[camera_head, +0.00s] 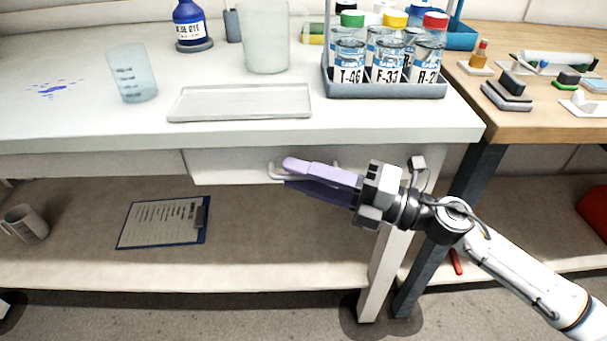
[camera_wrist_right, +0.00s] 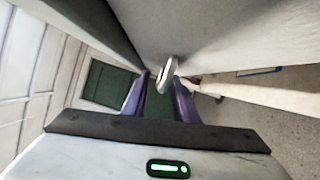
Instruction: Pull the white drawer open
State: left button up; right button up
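The white drawer (camera_head: 225,166) sits under the front edge of the white table, its front looking flush with the table frame. Its pale bar handle (camera_head: 277,178) is partly hidden behind my right gripper (camera_head: 287,170). The right gripper's purple fingers reach to the handle from the right. In the right wrist view, the handle (camera_wrist_right: 167,72) lies at the fingertips, between the two fingers and nearer the right one. A gap shows between the fingers, so they look open around the handle. My left gripper is in no view.
On the tabletop (camera_head: 60,125) above are a shallow tray (camera_head: 240,115), a measuring cup (camera_head: 133,75) and a rack (camera_head: 385,91) of sample jars. A clipboard (camera_head: 163,222) and a mug (camera_head: 25,224) are on the lower shelf. Room in front of the drawer looks clear.

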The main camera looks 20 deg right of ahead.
grip_shut()
dwell(1.3)
